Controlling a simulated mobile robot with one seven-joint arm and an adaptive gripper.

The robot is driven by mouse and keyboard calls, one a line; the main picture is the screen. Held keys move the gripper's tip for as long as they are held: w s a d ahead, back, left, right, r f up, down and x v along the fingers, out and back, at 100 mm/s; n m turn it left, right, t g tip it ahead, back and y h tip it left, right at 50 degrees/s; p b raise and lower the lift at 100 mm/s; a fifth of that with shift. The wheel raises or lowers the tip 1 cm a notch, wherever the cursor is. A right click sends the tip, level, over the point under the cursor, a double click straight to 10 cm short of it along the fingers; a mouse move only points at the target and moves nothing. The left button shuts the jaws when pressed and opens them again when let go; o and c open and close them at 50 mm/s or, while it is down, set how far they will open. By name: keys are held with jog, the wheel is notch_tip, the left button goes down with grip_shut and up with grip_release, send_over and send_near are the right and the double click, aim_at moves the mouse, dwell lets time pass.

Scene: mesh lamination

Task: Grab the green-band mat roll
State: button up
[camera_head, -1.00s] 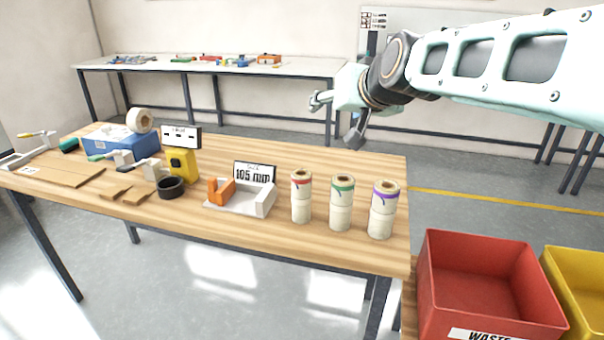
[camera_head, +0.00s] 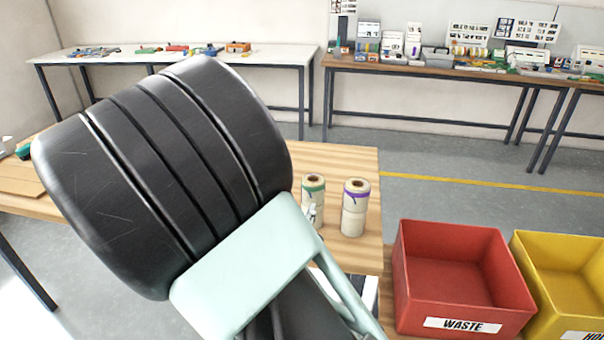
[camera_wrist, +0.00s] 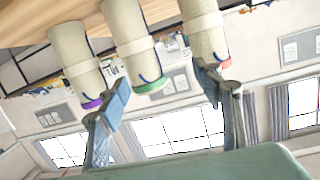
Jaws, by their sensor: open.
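The green-band mat roll (camera_head: 313,188) stands upright on the wooden table, its lower part hidden by my arm in the head view. In the wrist view, which is upside down, the green-band roll (camera_wrist: 137,50) shows between the two fingers of my gripper (camera_wrist: 160,82). The gripper is open, and I cannot tell whether either finger touches the roll. The purple-band roll (camera_head: 355,207) stands to the right; it also shows by the left finger in the wrist view (camera_wrist: 78,62). The red-band roll (camera_wrist: 203,30) is by the right finger and hidden in the head view.
My arm covers much of the table (camera_head: 361,163) in the head view. A red waste bin (camera_head: 461,263) and a yellow bin (camera_head: 565,283) stand to the right. Benches with goods line the back wall. The neighbouring rolls leave narrow gaps beside the green-band roll.

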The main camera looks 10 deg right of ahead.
aim_at(310, 190)
jog(key=shift+t+h, duration=0.5)
jog(key=shift+h, duration=0.4)
jog(key=d, duration=0.1)
jog(key=w+d+r, duration=0.1)
jog(key=w+d, duration=0.1)
jog(key=d, duration=0.1)
jog(key=shift+w+r, duration=0.2)
jog(key=shift+r, duration=0.1)
jog(key=x, duration=0.5)
jog(key=shift+w+d+f+b, duration=0.1)
jog(key=shift+w+f+b, duration=0.1)
jog(key=shift+b, duration=0.1)
jog(key=shift+s, duration=0.1)
grip_shut()
